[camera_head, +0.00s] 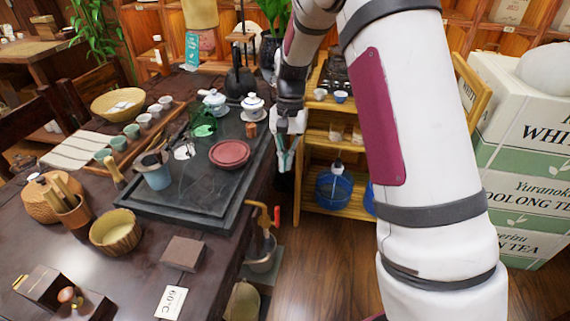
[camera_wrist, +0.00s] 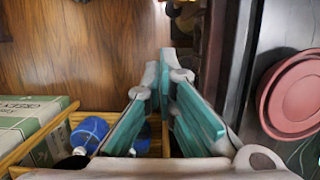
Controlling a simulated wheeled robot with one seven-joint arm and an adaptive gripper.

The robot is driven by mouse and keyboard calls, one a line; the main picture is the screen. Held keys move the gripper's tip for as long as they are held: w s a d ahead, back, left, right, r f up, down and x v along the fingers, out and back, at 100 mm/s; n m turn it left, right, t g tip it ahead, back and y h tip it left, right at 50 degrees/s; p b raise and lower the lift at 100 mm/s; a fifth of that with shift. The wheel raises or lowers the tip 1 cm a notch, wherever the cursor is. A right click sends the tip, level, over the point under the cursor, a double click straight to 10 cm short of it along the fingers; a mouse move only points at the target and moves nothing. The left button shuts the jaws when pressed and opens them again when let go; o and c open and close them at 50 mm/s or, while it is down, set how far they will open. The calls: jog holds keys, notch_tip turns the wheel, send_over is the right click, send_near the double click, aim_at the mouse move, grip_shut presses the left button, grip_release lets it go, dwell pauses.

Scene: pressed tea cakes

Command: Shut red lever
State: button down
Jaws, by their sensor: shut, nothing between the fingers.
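The red lever (camera_head: 276,216) is a small upright red handle on a brass-coloured tap (camera_head: 264,217) at the right edge of the dark table, above a metal pot (camera_head: 262,253). My gripper (camera_head: 285,160) points down beside the table's right edge, farther back than the lever and apart from it. Its teal-padded fingers also show in the wrist view (camera_wrist: 165,62); they are shut with nothing held. In the wrist view, part of a brass-coloured fitting shows at the top edge, beyond the fingertips; the red handle is not clear there.
A dark tea tray (camera_head: 180,205) holds a red round dish (camera_head: 229,154) left of my gripper. Wooden floor (camera_head: 320,265) is clear in front of the shelf.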

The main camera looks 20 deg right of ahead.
aim_at(277, 217)
jog(key=s+a+f, duration=0.3)
jog(key=s+f, duration=0.2)
jog(key=f, duration=0.2)
jog(key=shift+b, duration=0.45)
jog(key=shift+a, duration=0.2)
jog(key=shift+s+t, duration=0.1)
jog(key=shift+t, duration=0.3)
